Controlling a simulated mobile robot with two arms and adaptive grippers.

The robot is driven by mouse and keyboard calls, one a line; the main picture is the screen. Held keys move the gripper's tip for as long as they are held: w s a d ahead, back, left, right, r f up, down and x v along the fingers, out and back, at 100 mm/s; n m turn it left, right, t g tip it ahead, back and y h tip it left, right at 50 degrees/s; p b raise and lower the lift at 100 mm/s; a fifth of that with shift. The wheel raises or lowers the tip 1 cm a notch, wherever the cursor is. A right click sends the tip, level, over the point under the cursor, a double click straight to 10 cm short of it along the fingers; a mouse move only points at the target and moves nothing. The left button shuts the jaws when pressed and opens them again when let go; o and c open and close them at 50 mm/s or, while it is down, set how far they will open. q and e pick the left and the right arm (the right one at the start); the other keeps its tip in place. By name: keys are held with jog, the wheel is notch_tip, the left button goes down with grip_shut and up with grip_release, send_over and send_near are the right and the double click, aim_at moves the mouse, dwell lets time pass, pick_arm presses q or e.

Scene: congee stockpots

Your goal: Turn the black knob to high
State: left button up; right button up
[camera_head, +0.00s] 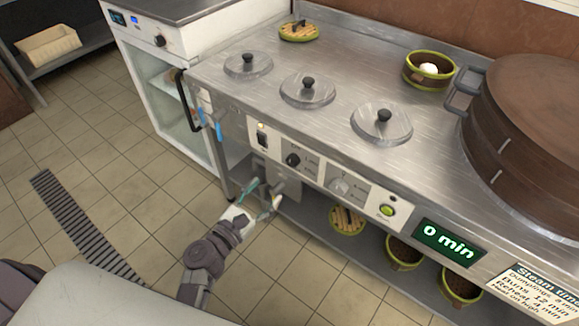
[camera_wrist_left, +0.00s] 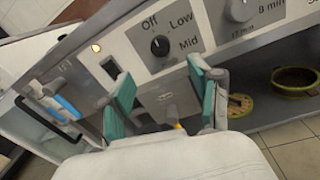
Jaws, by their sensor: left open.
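My right gripper is not in view.
Right of the knob are a silver timer dial (camera_head: 340,187) and a green-lit button (camera_head: 387,210). A rocker switch (camera_head: 262,135) is to its left. Blue-handled taps (camera_head: 212,122) stick out at the left corner. A lower shelf (camera_head: 325,232) holds baskets. Floor in front is clear.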

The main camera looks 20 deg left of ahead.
aim_at(291, 163)
pick_arm(q)
jog(key=x, duration=1.1)
jog(key=shift+w+f, duration=0.1)
jog(key=shift+w, duration=0.25)
jog(key=shift+c, duration=0.2)
jog(key=c, duration=1.1)
